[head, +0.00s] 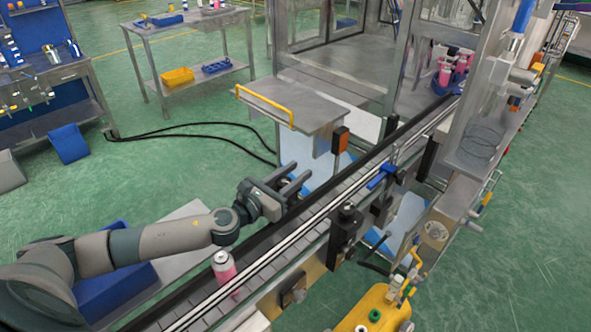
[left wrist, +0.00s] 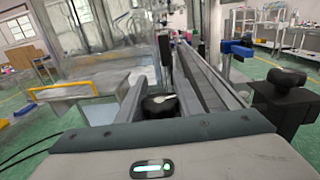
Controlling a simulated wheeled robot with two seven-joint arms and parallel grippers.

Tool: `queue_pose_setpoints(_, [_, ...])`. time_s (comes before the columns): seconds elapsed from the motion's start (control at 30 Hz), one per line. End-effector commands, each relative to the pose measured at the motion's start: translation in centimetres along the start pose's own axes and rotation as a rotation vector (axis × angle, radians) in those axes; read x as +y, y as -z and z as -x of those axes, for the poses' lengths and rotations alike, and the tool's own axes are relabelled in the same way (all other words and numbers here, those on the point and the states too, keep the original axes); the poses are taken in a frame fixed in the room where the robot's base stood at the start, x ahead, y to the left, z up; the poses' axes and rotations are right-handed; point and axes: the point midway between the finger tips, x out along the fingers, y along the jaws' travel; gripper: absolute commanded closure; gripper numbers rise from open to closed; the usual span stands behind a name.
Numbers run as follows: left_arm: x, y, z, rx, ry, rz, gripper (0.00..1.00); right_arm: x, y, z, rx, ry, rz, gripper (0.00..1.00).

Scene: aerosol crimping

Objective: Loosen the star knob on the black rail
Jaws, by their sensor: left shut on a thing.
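My left gripper (head: 301,173) reaches in from the left over the conveyor's near-left edge, along the black rail (head: 258,238). In the left wrist view its two fingers lie on either side of a black star knob (left wrist: 160,105), and it is shut on that knob. In the head view the knob is mostly hidden by the fingers. My right gripper is not in view.
A pink can (head: 224,270) stands on the conveyor (head: 262,258) near my left forearm. A black block with a knob (head: 347,220) and a blue clamp (head: 381,177) sit on the conveyor's far side. A steel shelf with a yellow handle (head: 266,107) is behind the gripper.

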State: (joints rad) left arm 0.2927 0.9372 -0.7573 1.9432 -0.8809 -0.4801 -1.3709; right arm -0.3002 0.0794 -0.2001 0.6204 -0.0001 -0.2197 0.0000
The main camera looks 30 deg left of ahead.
Motion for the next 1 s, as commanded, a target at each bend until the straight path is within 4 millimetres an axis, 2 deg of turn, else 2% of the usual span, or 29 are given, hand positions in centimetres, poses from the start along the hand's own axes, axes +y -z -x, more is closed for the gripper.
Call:
queue_pose_setpoints(0.17, [0.1, -0.2, -0.1, -0.004, -0.001, -0.001, 0.90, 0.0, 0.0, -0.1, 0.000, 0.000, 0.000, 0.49])
queue_pose_setpoints(0.2, [0.1, -0.2, -0.1, -0.004, -0.001, -0.002, 0.65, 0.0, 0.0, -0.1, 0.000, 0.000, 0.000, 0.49])
queue_pose_setpoints(0.27, [0.1, -0.1, -0.1, -0.003, 0.000, -0.001, 0.51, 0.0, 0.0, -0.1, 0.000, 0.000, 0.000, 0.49])
queue_pose_setpoints(0.3, [0.1, -0.1, 0.0, -0.003, 0.000, -0.001, 0.49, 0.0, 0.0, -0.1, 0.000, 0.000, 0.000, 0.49])
queue_pose_setpoints(0.73, [0.1, 0.1, 0.5, 0.000, 0.001, -0.002, 0.49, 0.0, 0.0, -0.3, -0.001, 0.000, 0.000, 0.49])
queue_pose_setpoints(1.0, [0.0, 0.3, 3.3, 0.001, 0.002, -0.002, 0.49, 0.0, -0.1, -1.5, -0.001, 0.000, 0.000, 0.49])
